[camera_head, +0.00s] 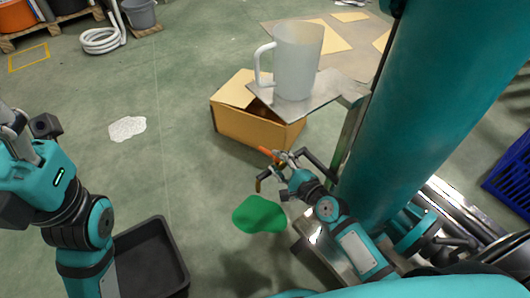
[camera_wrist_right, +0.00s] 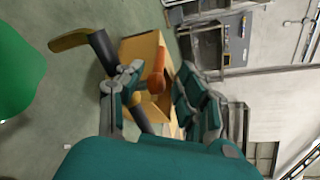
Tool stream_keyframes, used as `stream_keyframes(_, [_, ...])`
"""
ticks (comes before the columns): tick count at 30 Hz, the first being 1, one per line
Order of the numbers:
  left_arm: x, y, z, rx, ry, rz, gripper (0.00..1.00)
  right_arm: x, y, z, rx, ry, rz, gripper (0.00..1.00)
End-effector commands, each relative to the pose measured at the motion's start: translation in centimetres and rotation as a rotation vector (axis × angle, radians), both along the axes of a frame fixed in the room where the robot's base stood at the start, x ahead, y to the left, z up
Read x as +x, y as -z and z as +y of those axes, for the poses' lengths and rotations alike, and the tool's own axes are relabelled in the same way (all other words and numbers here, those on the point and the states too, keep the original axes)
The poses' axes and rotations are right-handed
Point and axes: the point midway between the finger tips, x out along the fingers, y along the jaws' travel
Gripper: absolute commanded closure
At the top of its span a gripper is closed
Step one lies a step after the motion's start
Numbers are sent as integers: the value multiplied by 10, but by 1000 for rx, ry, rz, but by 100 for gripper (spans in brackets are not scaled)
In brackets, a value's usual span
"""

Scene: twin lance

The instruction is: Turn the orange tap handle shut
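The orange tap handle (camera_head: 268,152) stands out from a dark pipe with a brass-coloured spout (camera_head: 262,180). In the right wrist view the handle (camera_wrist_right: 157,70) is upright between the two spread fingers of my right gripper (camera_wrist_right: 160,98), with visible space beside it. The dark pipe and spout (camera_wrist_right: 72,40) lie to the left there. In the head view my right gripper (camera_head: 284,163) is close to the handle; contact cannot be told. My left gripper (camera_head: 12,128) is at the left edge, partly cut off, far from the tap; its fingers are unclear.
A translucent jug (camera_head: 298,62) stands on a metal shelf (camera_head: 325,91) above an open cardboard box (camera_head: 245,125). A green patch (camera_head: 258,215) lies on the floor below the tap. A black bin (camera_head: 150,258) is at lower left. A large teal cylinder (camera_head: 420,110) blocks the right.

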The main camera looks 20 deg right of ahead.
Motion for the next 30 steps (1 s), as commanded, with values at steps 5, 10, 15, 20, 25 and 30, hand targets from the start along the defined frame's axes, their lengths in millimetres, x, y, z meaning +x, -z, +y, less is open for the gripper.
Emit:
stream_keyframes(5, [-5,-2,-1,2,-2,-41,60,36,10,11,3,1,-2,63])
stream_keyframes(10, [-9,-7,-2,4,-3,-68,60,57,15,18,-1,0,-1,63])
stream_keyframes(15, [-11,-10,-2,6,-4,-80,60,67,16,22,0,0,0,63])
stream_keyframes(20, [-11,-11,-2,7,-4,-81,60,68,16,22,-1,-1,1,63])
stream_keyframes(25, [-11,-11,-2,7,-4,-81,60,67,16,22,-1,-1,1,70])
stream_keyframes(30, [-11,-11,-2,7,-4,-81,60,67,16,22,-1,-1,1,92])
